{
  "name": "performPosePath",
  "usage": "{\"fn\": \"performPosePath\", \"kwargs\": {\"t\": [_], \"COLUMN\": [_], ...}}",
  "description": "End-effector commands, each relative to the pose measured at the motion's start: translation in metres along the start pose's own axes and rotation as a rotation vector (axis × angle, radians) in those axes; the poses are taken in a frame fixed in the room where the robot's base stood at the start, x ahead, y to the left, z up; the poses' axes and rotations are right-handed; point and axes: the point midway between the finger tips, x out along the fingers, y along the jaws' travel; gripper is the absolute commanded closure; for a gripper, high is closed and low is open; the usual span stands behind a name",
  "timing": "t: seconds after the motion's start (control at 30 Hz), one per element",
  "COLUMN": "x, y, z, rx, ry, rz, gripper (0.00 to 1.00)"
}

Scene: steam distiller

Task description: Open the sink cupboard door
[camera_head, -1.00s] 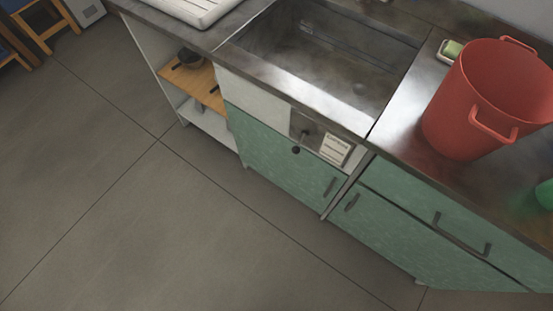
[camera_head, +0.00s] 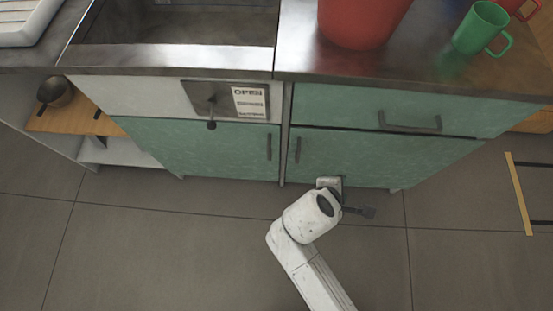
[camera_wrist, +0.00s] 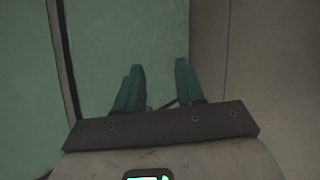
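The sink cupboard door (camera_head: 190,148) is a green panel under the metal sink, shut, with a dark vertical handle (camera_head: 268,147) near its right edge. My gripper (camera_head: 370,211) is low, in front of the neighbouring green door (camera_head: 350,155), to the right of the sink door and apart from its handle. In the wrist view my gripper (camera_wrist: 160,75) shows two separated fingers with nothing between them. A green cabinet surface fills the left of that view. No handle can be made out there.
A drawer handle (camera_head: 410,122) juts out at right. A red bucket (camera_head: 360,20) and green mug (camera_head: 481,28) stand on the counter. The floor (camera_head: 170,235) in front is clear.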

Motion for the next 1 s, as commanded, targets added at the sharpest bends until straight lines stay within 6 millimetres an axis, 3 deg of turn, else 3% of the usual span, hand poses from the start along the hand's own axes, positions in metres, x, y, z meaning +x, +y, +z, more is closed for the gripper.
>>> {"fn": "performPosePath", "kwargs": {"t": [0.03,0.1,0.2,0.33,0.43,0.57,1.0], "x": [0.008,-0.001,-0.021,-0.043,-0.050,-0.044,0.018], "y": [0.004,0.016,0.024,0.026,0.027,0.033,0.075], "z": [-0.045,-0.089,-0.143,-0.185,-0.198,-0.200,-0.205], "rx": [-0.212,-0.478,-0.783,-1.021,-1.094,-1.106,-1.101], "ry": [-0.019,-0.066,-0.144,-0.228,-0.260,-0.267,-0.266], "rz": [0.107,0.247,0.417,0.556,0.600,0.605,0.601], "gripper": [0.62,0.62,0.62,0.62,0.62,0.62,0.62]}}
